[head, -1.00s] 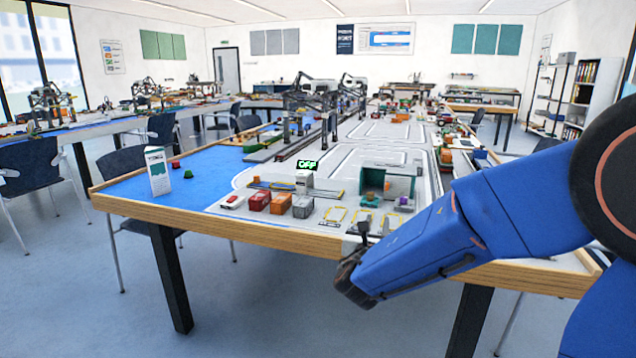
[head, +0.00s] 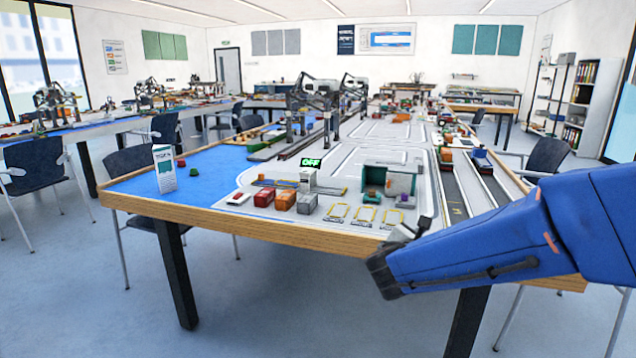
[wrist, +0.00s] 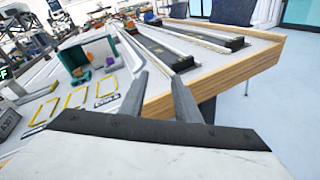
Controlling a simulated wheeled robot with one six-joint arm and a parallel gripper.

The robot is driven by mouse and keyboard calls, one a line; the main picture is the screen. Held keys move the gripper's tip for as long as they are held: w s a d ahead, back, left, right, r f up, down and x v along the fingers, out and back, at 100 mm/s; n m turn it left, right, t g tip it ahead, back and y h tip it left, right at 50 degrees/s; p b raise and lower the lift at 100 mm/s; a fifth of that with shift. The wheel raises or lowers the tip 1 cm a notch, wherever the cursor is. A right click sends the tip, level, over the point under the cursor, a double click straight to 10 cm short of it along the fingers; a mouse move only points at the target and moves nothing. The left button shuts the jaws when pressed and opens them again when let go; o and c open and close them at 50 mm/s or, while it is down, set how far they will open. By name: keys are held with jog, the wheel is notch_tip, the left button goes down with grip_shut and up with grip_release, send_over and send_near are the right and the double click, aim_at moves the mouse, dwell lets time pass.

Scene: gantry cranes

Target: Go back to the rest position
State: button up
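My gripper (wrist: 160,82) shows in the wrist view with its two grey fingers apart and nothing between them. The table's front edge lies behind and beyond the fingers in that view. In the head view my blue arm reaches in from the right, and my gripper (head: 420,228) is mostly hidden behind its dark end. It shows over the front right of the model port table (head: 240,223). I cannot tell its height above the table.
Gantry cranes (head: 318,98) stand farther back. Chairs (head: 33,168) stand around. Floor in front is clear.

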jog(key=s+d+f+m+g+y, duration=0.1)
jog(key=s+d+f+m+g, duration=0.1)
jog(key=s+d+m+g, duration=0.3)
jog(key=s+d+f+m, duration=0.15)
jog(key=s+m, duration=0.25)
jog(key=s, duration=0.4)
jog(key=s+d+f+m+g+y, duration=0.1)
jog(key=s+d+m+g, duration=0.25)
jog(key=s, duration=0.25)
jog(key=s+a+f+m+y, duration=0.3)
jog(key=s+a+m+y, duration=0.4)
jog(key=s+a+m, duration=0.3)
jog(key=s+m, duration=0.1)
jog(key=s, duration=0.2)
jog(key=shift+a+m+t+y, duration=0.15)
jog(key=shift+m+t+y, duration=0.2)
jog(key=shift+y, duration=0.05)
